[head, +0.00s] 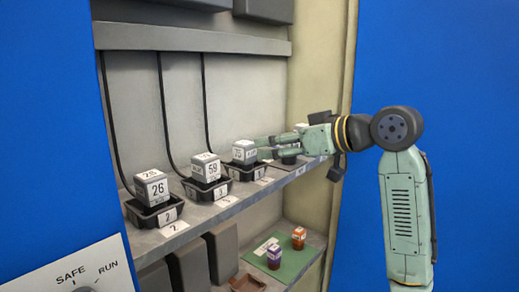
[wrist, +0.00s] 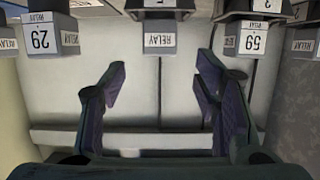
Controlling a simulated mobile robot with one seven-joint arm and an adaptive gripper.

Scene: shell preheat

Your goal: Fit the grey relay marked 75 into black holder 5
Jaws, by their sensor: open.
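My gripper (head: 266,147) is at the upper shelf, beside the grey relay in the third visible holder from the left (head: 245,152). Its fingers are open in the wrist view (wrist: 161,75), with only bare wall and a dark cable between them. That relay's number is too small to read. I cannot make out a relay marked 75 in either view. Part of a black holder (head: 290,159) shows beneath my gripper, mostly hidden; its label is not readable. In the wrist view a grey relay block (wrist: 160,40) sits straight beyond the fingers, its number cut off.
Grey relays marked 26 (head: 152,187) and 59 (head: 207,168) stand in holders on the left. The wrist view shows labelled relays at left (wrist: 50,38) and right (wrist: 253,42). Below, a green mat (head: 290,262) bears purple (head: 274,257) and orange (head: 299,238) blocks, beside a brown tray (head: 248,283).

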